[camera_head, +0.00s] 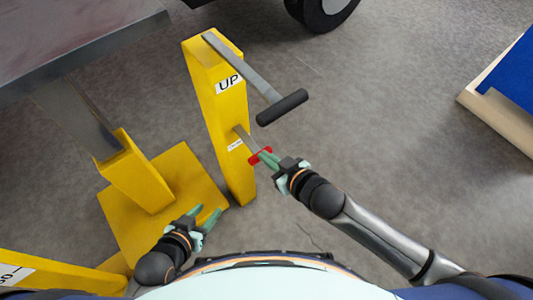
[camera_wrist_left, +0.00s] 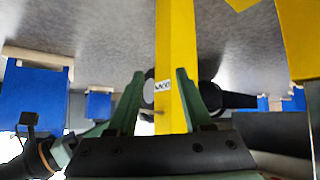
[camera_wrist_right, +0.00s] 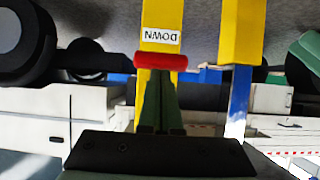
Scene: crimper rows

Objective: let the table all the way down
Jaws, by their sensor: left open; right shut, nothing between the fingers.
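The table (camera_head: 75,50) is the grey slab at the upper left of the head view, carried by a yellow lift column (camera_head: 135,172). A yellow post (camera_head: 217,110) marked UP stands beside it, with a black-handled lever (camera_head: 282,107) high up. Lower down, a short lever with a red handle (camera_head: 255,159) sticks out by the DOWN label (camera_wrist_right: 160,36). My right gripper (camera_head: 266,156) is shut and empty, its fingertips at the red handle, which also shows in the right wrist view (camera_wrist_right: 160,61). Whether they touch is unclear. My left gripper (camera_head: 207,212) is open and empty, low near the post's foot.
A yellow base plate (camera_head: 195,175) lies under the lift column. Another yellow part (camera_head: 60,275) is at the lower left. A black wheel (camera_head: 325,12) stands at the top. A blue-topped wooden piece (camera_head: 510,85) is at the right. The grey floor between is clear.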

